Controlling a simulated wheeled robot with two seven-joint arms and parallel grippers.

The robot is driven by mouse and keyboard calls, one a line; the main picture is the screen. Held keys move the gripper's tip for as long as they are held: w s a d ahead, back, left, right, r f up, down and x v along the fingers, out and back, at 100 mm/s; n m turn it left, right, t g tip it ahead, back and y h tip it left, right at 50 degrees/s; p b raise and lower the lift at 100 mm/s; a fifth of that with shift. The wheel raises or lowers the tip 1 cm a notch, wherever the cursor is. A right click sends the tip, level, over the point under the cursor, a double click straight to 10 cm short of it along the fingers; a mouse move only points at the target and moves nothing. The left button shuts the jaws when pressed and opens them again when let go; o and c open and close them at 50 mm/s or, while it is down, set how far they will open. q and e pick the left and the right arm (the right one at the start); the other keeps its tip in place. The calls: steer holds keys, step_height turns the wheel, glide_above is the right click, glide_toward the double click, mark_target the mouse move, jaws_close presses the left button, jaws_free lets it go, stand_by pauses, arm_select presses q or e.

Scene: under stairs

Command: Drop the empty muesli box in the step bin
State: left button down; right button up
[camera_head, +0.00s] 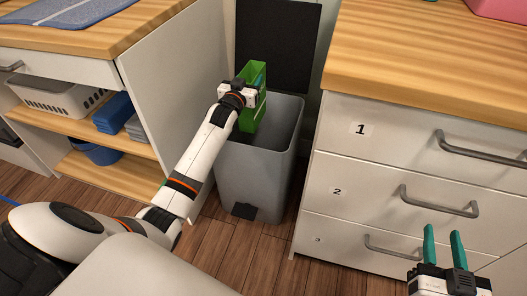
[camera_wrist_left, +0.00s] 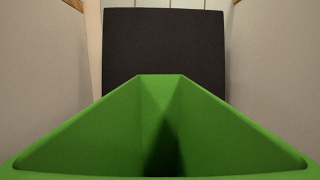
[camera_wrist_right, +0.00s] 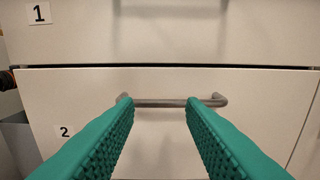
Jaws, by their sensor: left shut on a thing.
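The green muesli box (camera_head: 250,112) is open-topped and held upright over the mouth of the grey step bin (camera_head: 254,172). My left gripper (camera_head: 257,80) is shut on the box. The box's hollow inside fills the lower part of the left wrist view (camera_wrist_left: 160,115) and looks empty. The bin's dark lid (camera_head: 278,45) stands raised behind the box; it also shows in the left wrist view (camera_wrist_left: 165,48). The bin's floor is hidden. My right gripper (camera_head: 443,246) is open and empty in front of the drawers, its teal fingers apart.
A drawer cabinet (camera_head: 350,152) with numbered drawers and bar handles (camera_head: 438,203) stands right of the bin. A shelf unit (camera_head: 180,80) stands left, holding a white basket (camera_head: 60,100) and blue folded cloths (camera_head: 115,112). The wooden floor (camera_head: 250,238) before the bin is clear.

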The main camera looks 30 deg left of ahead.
arm_select(q)
steer(key=shift+f+b, duration=0.3)
steer(key=shift+f, duration=0.1)
arm_select(e)
steer(key=shift+a+r+t+y, duration=0.2)
steer(key=shift+r+t, duration=0.35)
steer(key=shift+r, duration=0.25)
steer(key=shift+a+r+t+y, duration=0.1)
steer(key=shift+r+t+y, duration=0.1)
steer(key=shift+r+t, duration=0.5)
steer(key=shift+r, duration=0.1)
arm_select(q)
steer(key=c, duration=0.6)
jaws_free()
steer(key=shift+o, duration=0.2)
arm_select(e)
steer(key=shift+d, duration=0.1)
arm_select(q)
steer(key=p+v, duration=0.3)
steer(key=v, duration=0.9)
arm_select(e)
steer(key=s+d+f+g+h, duration=0.2)
steer(key=s+d+f+g, duration=0.1)
steer(key=f+g, duration=0.6)
steer(key=shift+s+f+h, duration=0.4)
steer(key=shift+s+f, duration=0.25)
steer(key=shift+f, duration=0.55)
